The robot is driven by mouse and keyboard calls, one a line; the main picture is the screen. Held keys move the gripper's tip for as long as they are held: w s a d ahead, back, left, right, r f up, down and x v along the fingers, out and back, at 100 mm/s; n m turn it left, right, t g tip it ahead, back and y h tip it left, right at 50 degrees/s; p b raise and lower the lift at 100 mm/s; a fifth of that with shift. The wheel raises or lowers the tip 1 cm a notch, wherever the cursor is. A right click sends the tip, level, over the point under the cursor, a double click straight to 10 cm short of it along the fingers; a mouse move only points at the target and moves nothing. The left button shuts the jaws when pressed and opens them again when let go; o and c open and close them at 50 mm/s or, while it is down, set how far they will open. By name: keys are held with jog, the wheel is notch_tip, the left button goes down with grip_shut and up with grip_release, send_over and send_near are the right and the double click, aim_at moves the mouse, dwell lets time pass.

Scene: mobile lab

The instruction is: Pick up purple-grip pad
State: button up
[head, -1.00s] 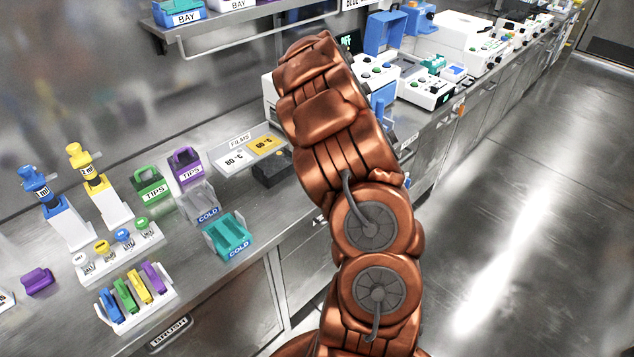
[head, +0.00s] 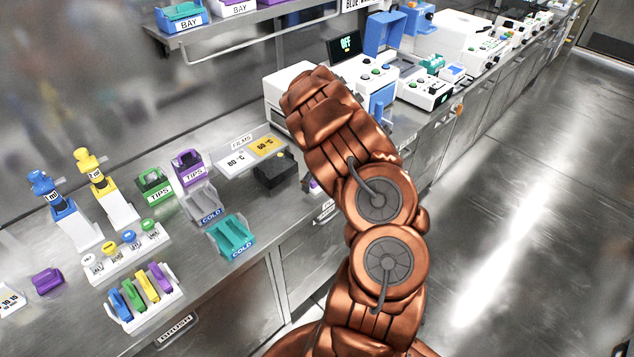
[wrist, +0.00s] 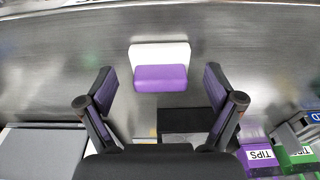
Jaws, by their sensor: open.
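The purple-grip pad (wrist: 160,77) shows in the wrist view, a white flat piece with a thick purple grip along its lower edge. It lies ahead of my gripper (wrist: 160,92), centred between the two fingers and apart from both. The fingers are dark with purple inner faces, spread wide, with nothing between them. In the head view my copper arm covers the middle, and I cannot make out this pad there. A small purple patch beside the arm is too little to identify.
A black block (head: 275,172) and film cards (head: 252,152) lie on the counter left of my arm. Purple and green TIPS boxes (head: 188,168), COLD trays (head: 232,237) and a rack of coloured grips (head: 143,297) stand further left. The floor at right is clear.

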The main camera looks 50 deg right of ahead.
aim_at(316, 179)
jog(key=shift+f, duration=0.2)
jog(key=c, duration=1.1)
jog(key=shift+c, duration=0.2)
jog(key=shift+w+r+b, duration=0.15)
jog(key=shift+r+b, duration=1.1)
jog(key=shift+r, duration=0.35)
jog(key=shift+s+a+r, duration=0.2)
jog(key=shift+s, duration=0.05)
jog(key=shift+s+a+b, duration=0.35)
jog(key=shift+s+a, duration=0.2)
jog(key=shift+a, duration=0.05)
jog(key=s+a+r+b, duration=0.1)
jog(key=s+a+b, duration=0.4)
jog(key=s+a, duration=0.4)
jog(key=shift+s+a+r, duration=0.25)
jog(key=shift+s+a, duration=0.1)
jog(key=shift+a, duration=0.15)
